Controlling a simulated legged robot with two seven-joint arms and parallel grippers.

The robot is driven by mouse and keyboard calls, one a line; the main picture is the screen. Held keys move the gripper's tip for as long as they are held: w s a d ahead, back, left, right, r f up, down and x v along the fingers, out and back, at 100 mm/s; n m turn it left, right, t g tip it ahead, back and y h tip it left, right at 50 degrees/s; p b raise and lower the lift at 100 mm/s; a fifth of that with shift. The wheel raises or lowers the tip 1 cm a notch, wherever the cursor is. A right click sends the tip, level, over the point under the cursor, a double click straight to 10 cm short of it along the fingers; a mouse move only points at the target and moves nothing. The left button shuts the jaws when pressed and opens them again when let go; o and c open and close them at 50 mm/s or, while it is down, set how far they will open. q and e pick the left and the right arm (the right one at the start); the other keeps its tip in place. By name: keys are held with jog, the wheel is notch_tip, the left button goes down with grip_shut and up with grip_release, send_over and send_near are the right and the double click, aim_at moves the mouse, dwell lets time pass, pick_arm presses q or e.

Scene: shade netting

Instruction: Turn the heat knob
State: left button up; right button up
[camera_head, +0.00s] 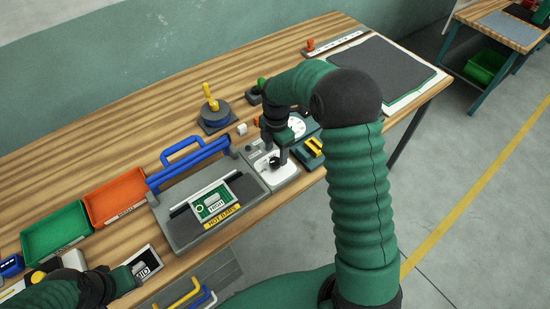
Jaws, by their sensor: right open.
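The heat-sealing machine (172,226) has a grey body with a yellow "HOT BARS" label and a blue handle (190,163). At its right end is a pale panel (287,171) with a small dark knob (274,163), which appears to be the heat knob. My right gripper (276,151) is open, points down and is right over the knob. Its fingers partly hide the knob, and I cannot tell whether they touch it. My left arm comes in at the bottom left.
Green (56,234) and orange (115,199) trays are at the left. A round blue-grey base with a yellow post (213,112) stands behind the machine. A dark mat (385,68) covers the far right end of the table.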

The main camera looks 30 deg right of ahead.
aim_at(275, 161)
jog(key=f, duration=0.3)
jog(key=shift+d+f, duration=0.25)
jog(key=shift+d, duration=0.05)
jog(key=shift+a+f, duration=0.15)
jog(key=shift+f, duration=0.2)
jog(key=shift+a, duration=0.2)
jog(key=shift+a+r, duration=0.1)
jog(key=shift+a, duration=0.25)
jog(key=shift+c, duration=0.8)
jog(key=shift+d, duration=0.4)
jog(key=c, duration=0.9)
grip_shut()
jog(key=shift+a, duration=0.15)
